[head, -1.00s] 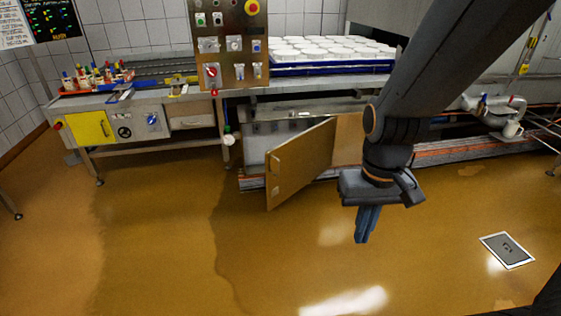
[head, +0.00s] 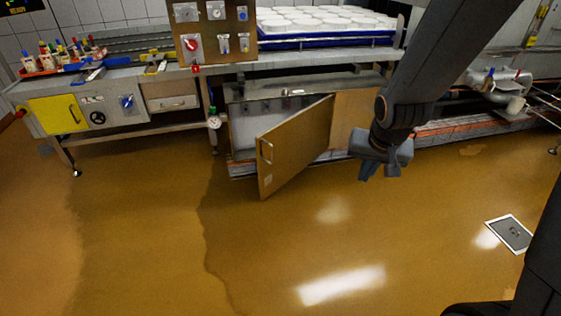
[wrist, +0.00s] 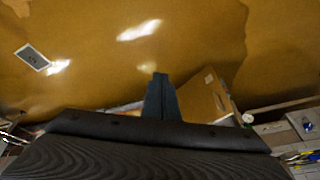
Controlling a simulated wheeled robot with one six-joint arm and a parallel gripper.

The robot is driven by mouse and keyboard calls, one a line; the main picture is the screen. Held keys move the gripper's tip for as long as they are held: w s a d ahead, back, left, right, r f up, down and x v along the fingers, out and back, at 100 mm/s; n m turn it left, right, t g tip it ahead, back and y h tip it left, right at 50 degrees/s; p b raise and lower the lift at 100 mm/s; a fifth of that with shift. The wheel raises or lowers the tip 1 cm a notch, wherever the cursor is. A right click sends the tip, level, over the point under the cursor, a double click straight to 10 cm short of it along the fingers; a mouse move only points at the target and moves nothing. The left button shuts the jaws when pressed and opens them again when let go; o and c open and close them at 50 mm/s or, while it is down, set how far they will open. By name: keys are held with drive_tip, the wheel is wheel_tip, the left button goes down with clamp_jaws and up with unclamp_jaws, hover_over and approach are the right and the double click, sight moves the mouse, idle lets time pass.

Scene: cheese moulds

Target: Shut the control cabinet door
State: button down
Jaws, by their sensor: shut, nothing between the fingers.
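The control cabinet door (head: 295,147) stands ajar under the workbench, swung out toward me, with a handle (head: 266,151) near its free left edge. The pale inside of the cabinet (head: 246,128) shows behind it on the left. My gripper (head: 377,174) is shut and empty, to the right of the door and apart from it in the head view. In the wrist view the shut fingers (wrist: 160,78) point out over the floor, and the door (wrist: 205,98) shows just right of them, partly hidden by my wrist.
A workbench with a yellow panel (head: 57,113) stands at the left. A gauge (head: 214,122) hangs left of the cabinet. A blue tray (head: 310,43) of white moulds sits above. A tablet-like panel (head: 510,233) lies on the floor at right. The floor (head: 200,240) before the door is clear.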

drive_tip(key=w+a+f+m+t+y+b, duration=0.3)
drive_tip(key=w+f+b, duration=0.55)
drive_tip(key=w, duration=0.75)
drive_tip(key=m+t+y+b, duration=0.5)
drive_tip(key=t+y+b, duration=0.3)
drive_tip(key=b, duration=0.4)
approach(272, 150)
drive_tip(key=shift+g, duration=0.7)
drive_tip(key=b+x, duration=0.1)
drive_tip(key=x, duration=0.1)
drive_tip(key=b+x, duration=0.1)
drive_tip(key=x, duration=0.1)
drive_tip(key=b+x, duration=0.1)
drive_tip(key=x, duration=0.1)
drive_tip(key=shift+w+d+r, duration=0.1)
drive_tip(key=shift+w+r, duration=0.25)
drive_tip(key=shift+w+b, duration=0.1)
drive_tip(key=shift+b, duration=0.2)
